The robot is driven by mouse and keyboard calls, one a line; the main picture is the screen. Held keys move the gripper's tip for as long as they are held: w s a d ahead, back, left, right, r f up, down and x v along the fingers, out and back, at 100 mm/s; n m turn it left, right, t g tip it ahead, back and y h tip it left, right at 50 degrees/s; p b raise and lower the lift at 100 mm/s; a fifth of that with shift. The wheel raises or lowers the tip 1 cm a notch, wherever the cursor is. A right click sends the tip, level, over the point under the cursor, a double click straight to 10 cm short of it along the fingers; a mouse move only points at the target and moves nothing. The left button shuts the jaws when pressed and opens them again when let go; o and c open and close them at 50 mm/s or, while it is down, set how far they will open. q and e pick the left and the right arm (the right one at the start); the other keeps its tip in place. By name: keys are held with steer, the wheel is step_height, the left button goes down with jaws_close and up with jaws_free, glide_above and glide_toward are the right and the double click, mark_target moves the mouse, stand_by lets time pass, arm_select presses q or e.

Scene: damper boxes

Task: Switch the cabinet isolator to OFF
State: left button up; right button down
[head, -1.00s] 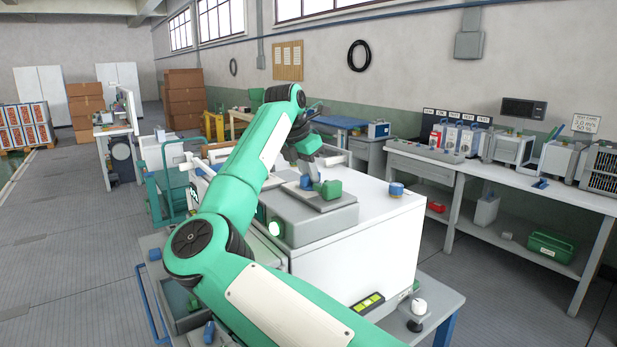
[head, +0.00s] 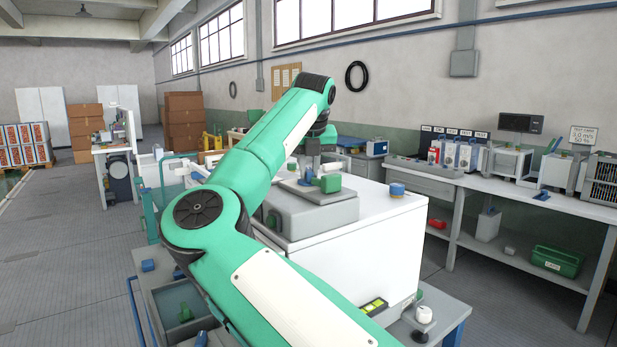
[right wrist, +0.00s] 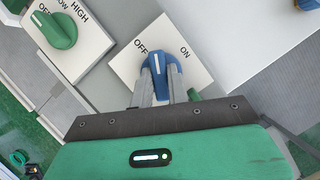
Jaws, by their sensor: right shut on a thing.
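The isolator is a blue knob (right wrist: 168,80) on a white plate (right wrist: 133,72) marked OFF on the left and ON on the right in the right wrist view. My right gripper (right wrist: 162,84) is shut on it, one finger on each side. The knob's far end lies between the two marks; its exact setting is hard to tell. In the head view my right gripper (head: 308,170) is over the grey unit on the white cabinet (head: 345,255), and my arm partly hides it. My left gripper is not in view.
A green knob (right wrist: 56,30) with LOW and HIGH marks is close on the left in the right wrist view. Another blue knob (head: 396,189) is on the cabinet's right side. A workbench (head: 500,183) with instruments runs along the wall. Open floor lies to the left.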

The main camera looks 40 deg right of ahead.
steer(key=n+b, duration=0.1)
steer(key=n, duration=0.1)
steer(key=n+y+b, duration=0.1)
steer(key=n, duration=0.1)
steer(key=shift+d+t+y, duration=0.1)
steer(key=shift+t+y, duration=0.2)
arm_select(q)
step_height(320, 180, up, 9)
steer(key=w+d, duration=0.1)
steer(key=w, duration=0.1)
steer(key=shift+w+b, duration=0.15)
steer(key=shift+b, duration=0.25)
arm_select(e)
steer(key=shift+n+y, duration=0.4)
steer(key=shift+n, duration=0.6)
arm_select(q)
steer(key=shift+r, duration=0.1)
arm_select(e)
steer(key=c, duration=1.4)
jaws_free()
steer(key=shift+o, duration=0.2)
steer(key=shift+s, duration=0.1)
